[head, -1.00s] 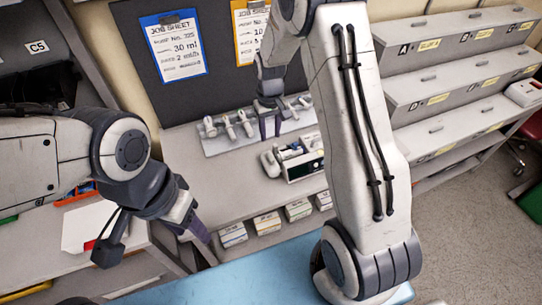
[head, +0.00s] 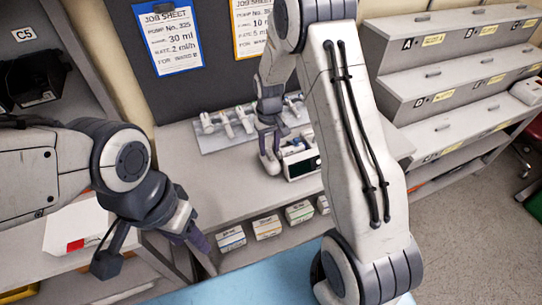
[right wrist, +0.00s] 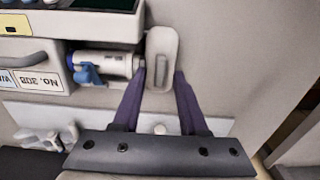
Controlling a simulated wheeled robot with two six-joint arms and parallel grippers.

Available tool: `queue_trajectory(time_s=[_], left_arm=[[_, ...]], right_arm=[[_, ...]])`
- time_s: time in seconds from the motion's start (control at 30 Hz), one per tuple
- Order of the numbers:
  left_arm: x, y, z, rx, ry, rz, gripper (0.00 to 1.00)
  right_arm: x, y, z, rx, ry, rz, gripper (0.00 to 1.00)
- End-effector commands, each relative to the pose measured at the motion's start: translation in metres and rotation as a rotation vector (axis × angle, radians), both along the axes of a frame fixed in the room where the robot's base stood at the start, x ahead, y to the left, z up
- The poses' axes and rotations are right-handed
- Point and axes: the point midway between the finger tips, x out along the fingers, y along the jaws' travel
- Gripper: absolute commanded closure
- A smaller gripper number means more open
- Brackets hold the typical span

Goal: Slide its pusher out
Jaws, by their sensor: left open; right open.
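The infusion pump (head: 302,162) stands on the shelf in the head view, partly hidden behind my right arm. In the right wrist view, its grey-white body (right wrist: 60,25) holds a clear syringe (right wrist: 110,65) with a blue clamp (right wrist: 90,75). The pusher (right wrist: 161,60) is a pale rounded block at the syringe's right end. My right gripper (right wrist: 160,76) is open, its purple fingertips on either side of the pusher's near part; I cannot tell whether they touch it. It also shows at the pump in the head view (head: 271,155). My left gripper (head: 198,245) is open and empty at lower left, away from the pump.
A rack of syringes (head: 212,143) lies behind the pump. Job sheets (head: 168,38) hang on the dark board. Small labelled boxes (head: 267,227) sit below the shelf. Stepped grey bins (head: 450,90) stand at right. The shelf front left of the pump is clear.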

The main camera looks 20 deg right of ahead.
Motion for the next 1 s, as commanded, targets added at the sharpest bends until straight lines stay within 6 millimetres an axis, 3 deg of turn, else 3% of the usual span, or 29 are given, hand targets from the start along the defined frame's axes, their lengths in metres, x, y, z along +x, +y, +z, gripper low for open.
queue_trajectory(time_s=[1.0], left_arm=[[0.000, 0.000, -0.005, 0.000, 0.000, 0.000, 0.50]], right_arm=[[0.000, 0.000, -0.011, 0.000, 0.001, 0.000, 0.57]])
